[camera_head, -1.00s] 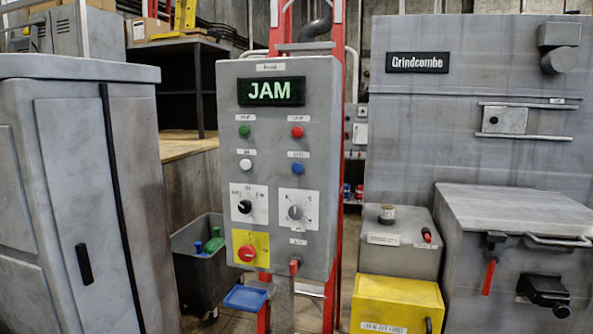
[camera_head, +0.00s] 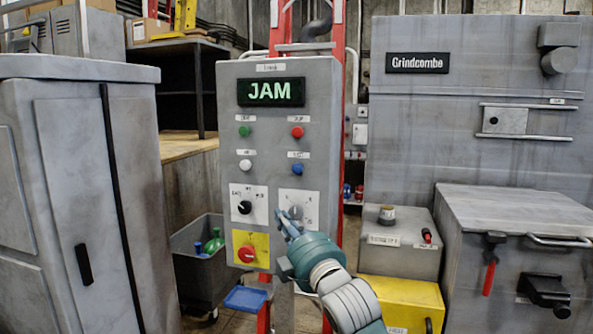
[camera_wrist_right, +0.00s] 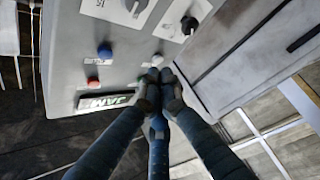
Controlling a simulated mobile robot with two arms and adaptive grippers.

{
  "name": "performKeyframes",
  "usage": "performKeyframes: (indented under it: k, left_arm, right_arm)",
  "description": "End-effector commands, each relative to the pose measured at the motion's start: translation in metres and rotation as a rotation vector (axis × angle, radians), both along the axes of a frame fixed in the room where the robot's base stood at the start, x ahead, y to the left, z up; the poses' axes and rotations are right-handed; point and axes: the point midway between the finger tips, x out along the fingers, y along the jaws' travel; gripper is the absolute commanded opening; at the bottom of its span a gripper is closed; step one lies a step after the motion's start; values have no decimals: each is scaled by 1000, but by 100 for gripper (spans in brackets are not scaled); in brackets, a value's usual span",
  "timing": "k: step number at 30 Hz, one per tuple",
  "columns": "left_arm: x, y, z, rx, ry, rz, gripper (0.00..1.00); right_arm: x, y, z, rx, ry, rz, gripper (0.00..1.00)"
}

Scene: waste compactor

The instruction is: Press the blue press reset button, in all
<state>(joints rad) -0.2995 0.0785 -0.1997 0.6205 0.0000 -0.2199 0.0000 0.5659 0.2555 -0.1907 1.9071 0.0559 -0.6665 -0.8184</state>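The blue button (camera_head: 297,168) is on the right side of the grey control panel (camera_head: 228,185), below the red button and above the right dial. It also shows in the right wrist view (camera_wrist_right: 104,50), where the panel appears upside down. My right gripper (camera_head: 287,219) is in front of the panel's lower half, below the blue button and overlapping the right dial. In the right wrist view its fingertips (camera_wrist_right: 161,80) are drawn together with nothing seen between them, and the blue button lies off to their left. Contact with the panel cannot be told. My left gripper is not in view.
The panel also has a lit JAM display (camera_head: 270,92), red (camera_head: 297,132), green (camera_head: 244,131) and white (camera_head: 245,164) buttons, a left dial (camera_head: 243,207) and a red emergency button (camera_head: 247,253) on yellow. A grey cabinet (camera_head: 60,190) stands left; grey machinery (camera_head: 480,120) stands right.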

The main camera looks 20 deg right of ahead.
Motion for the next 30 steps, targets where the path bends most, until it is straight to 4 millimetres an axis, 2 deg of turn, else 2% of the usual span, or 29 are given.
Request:
performKeyframes:
  k: [1,3,6,9,23,30]
  left_arm:
    - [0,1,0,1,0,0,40]
    - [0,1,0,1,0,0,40]
    - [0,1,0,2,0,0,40]
    - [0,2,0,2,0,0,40]
    - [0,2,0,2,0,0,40]
    - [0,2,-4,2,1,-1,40]
  right_arm:
    - [3,-1,20,-23,-43,-3,0]
    - [5,-1,42,-49,-88,-5,0]
    - [7,-2,63,-75,-135,-10,0]
    - [7,-2,73,-89,-159,-11,0]
    - [9,-3,77,-93,-167,-13,0]
    - [29,-17,76,-94,-166,-13,0]
